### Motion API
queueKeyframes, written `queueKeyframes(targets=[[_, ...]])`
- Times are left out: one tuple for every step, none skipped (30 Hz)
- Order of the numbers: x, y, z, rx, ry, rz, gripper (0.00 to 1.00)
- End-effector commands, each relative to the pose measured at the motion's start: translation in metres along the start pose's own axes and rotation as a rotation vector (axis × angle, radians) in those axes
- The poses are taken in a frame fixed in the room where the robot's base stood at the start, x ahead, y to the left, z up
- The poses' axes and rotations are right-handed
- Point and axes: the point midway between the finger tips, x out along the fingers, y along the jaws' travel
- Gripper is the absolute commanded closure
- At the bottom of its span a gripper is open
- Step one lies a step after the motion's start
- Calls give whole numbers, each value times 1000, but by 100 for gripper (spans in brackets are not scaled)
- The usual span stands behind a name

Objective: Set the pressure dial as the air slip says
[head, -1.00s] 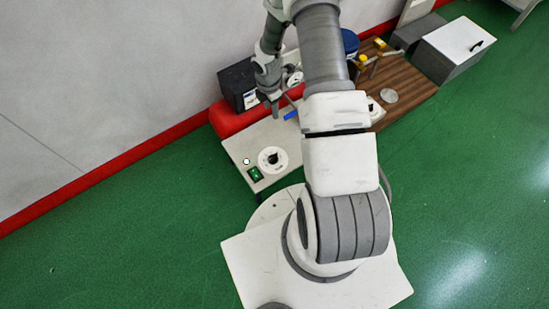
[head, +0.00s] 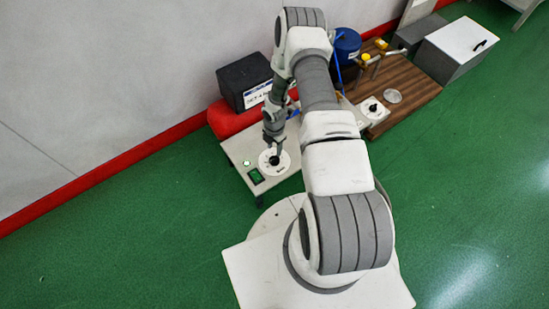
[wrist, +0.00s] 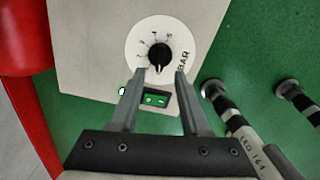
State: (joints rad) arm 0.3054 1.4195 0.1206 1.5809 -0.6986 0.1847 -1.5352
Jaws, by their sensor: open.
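The pressure dial (wrist: 135,47) is a white disc with numbers, the word BAR and a black knob (wrist: 159,56) at its centre. It also shows on the grey box in the head view (head: 265,167). My gripper (wrist: 161,74) is open, its fingertips over the dial's lower part in the wrist view, one each side of the knob's line. I cannot tell how far above the knob they are. The knob's exact setting is too small to read. A white slip (head: 256,96) on the black box seems to begin "SET 4"; my arm hides its right end.
The grey box (wrist: 82,45) carries a green-lit switch (wrist: 156,99) beside the dial. A red tank (head: 227,122) and black box (head: 243,76) stand behind. Green floor is clear in front.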

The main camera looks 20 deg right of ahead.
Motion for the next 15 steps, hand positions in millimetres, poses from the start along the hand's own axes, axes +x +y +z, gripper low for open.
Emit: queueKeyframes(targets=[[16, 0, 0, -1, 0, -1, 54], [22, -1, 0, -1, 1, -2, 54], [30, 0, 0, -1, 0, -1, 54], [35, 0, 0, -1, 0, -1, 54], [40, -1, 0, -1, 0, -2, 54], [46, -1, 0, -1, 0, -1, 54], [49, 0, 0, 0, -1, -1, 54], [53, 0, 0, 0, 0, -1, 54], [57, -1, 0, 1, 0, -1, 54], [59, -1, 0, 1, 0, -1, 54], [61, 0, 0, 1, 0, -1, 54], [63, 0, 0, 1, -1, 0, 54], [64, 0, 1, 1, -1, 0, 54], [65, 0, 1, 1, -1, 0, 54], [65, 0, 0, 1, -1, 0, 54]])
